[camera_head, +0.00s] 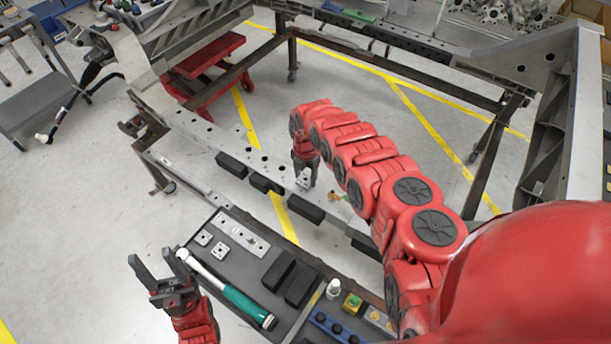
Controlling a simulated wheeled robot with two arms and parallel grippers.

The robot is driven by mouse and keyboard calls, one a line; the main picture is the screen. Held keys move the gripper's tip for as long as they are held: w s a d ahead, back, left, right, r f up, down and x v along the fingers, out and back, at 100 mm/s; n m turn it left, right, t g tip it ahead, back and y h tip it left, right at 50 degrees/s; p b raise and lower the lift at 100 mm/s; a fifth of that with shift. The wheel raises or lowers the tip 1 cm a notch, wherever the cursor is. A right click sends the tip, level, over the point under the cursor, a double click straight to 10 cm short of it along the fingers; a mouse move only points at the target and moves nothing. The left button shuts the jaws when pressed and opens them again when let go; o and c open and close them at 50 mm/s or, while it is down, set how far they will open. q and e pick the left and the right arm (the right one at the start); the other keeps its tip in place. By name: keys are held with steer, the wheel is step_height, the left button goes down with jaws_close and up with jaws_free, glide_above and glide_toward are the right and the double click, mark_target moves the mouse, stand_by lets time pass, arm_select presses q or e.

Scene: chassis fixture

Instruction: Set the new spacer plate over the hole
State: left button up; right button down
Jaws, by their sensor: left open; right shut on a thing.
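My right gripper (304,172) reaches down over the grey chassis rail (220,137) and is shut on a small light-grey plate (303,181), which looks like the spacer plate. The gripper hides part of it, and I cannot tell whether it touches the rail. Several dark holes (265,158) run along the rail to the left of this gripper; any hole under the plate is hidden. My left gripper (153,257) is open and empty at the lower left, beside the tool tray.
The dark tray (262,262) holds small square plates (203,238), a long holed plate (240,235), a green-handled torque wrench (230,290) and black blocks (290,279). Black pads (305,209) line the rail's near side. A red cart (205,62) stands behind. Open floor lies at left.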

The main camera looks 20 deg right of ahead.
stand_by(0.8)
steer(key=shift+f+b, duration=0.4)
steer(key=shift+b, duration=0.3)
steer(key=shift+c, duration=0.2)
jaws_free()
step_height(320, 180, up, 9)
steer(key=p, duration=0.6)
steer(key=shift+p, duration=0.3)
